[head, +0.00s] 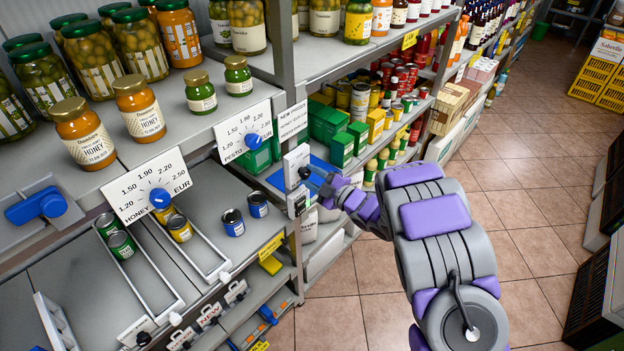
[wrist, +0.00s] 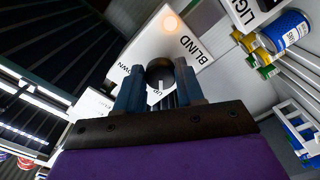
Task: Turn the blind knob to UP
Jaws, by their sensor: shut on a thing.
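The blind knob (wrist: 160,72) is a dark round knob on a white panel marked BLIND (wrist: 205,38) in the wrist view. My gripper (wrist: 160,92) is shut on it, with one blue finger on each side. A small light mark on the knob faces the lower side of the picture, towards the partly hidden UP lettering. DOWN lettering shows to the left. In the head view my gripper (head: 318,180) reaches the panel (head: 297,162) on the shelf post; the fingertips are small there.
Shelves with honey jars (head: 137,108) and price dials stand at the left. A second panel marked LIGHT (wrist: 240,12) is close by in the wrist view. Cans and green boxes (head: 330,122) fill the shelf behind the panel. The tiled aisle (head: 530,190) at the right is open.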

